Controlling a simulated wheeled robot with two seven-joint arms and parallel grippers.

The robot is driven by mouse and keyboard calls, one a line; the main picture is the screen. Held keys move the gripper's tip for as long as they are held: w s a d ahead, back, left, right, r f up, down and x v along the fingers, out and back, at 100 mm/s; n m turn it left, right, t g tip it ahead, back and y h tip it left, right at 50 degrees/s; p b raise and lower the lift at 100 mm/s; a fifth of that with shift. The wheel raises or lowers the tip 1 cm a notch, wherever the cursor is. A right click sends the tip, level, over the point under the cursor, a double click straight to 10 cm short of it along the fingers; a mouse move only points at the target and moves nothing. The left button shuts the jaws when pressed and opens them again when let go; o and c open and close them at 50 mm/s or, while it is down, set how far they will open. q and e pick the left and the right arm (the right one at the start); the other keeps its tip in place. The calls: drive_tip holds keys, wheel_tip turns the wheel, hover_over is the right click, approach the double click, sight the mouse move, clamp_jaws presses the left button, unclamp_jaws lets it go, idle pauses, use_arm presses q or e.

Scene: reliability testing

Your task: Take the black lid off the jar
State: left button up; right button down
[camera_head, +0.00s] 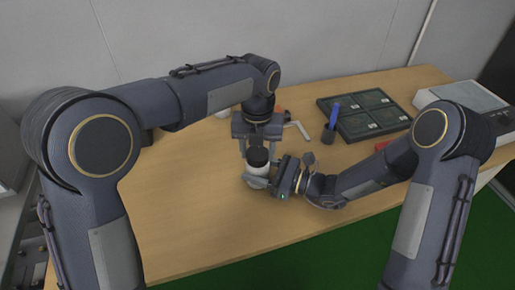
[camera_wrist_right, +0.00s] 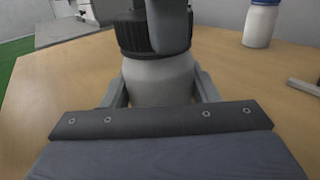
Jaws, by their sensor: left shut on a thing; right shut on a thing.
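The white jar (camera_head: 258,169) stands on the wooden table in front of me, with the black lid (camera_head: 258,155) on its top. My right gripper (camera_head: 257,181) comes from the right and is shut on the jar body low down. In the right wrist view the jar (camera_wrist_right: 158,82) sits between its two fingers, with the ribbed black lid (camera_wrist_right: 135,35) above. My left gripper (camera_head: 258,149) points down from above and is shut on the black lid. One of its fingers crosses the lid in the wrist view and hides part of it.
A dark tray (camera_head: 340,138) with square compartments lies at the back right, with a blue-handled tool (camera_head: 334,117) in a holder at its near edge. A grey device (camera_head: 462,97) stands at the far right. A white bottle with a blue cap (camera_wrist_right: 260,24) stands nearby. The table's front left is clear.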

use_arm(q)
drive_tip(key=n, duration=0.7)
drive_tip(key=shift+n, duration=0.3)
drive_tip(key=n, duration=0.7)
drive_tip(key=shift+n, duration=0.3)
drive_tip(key=n, duration=0.2)
drive_tip(key=shift+r+n, duration=0.1)
drive_tip(key=shift+n, duration=0.3)
drive_tip(key=n, duration=0.4)
drive_tip(key=shift+n, duration=0.4)
drive_tip(key=n, duration=1)
drive_tip(key=shift+n, duration=0.3)
drive_tip(key=n, duration=0.2)
drive_tip(key=shift+n, duration=0.3)
drive_tip(key=n, duration=1)
drive_tip(key=shift+n, duration=0.3)
drive_tip(key=n, duration=0.4)
drive_tip(key=shift+r+n, duration=0.1)
drive_tip(key=shift+n, duration=0.3)
drive_tip(key=n, duration=0.2)
drive_tip(key=shift+n, duration=0.3)
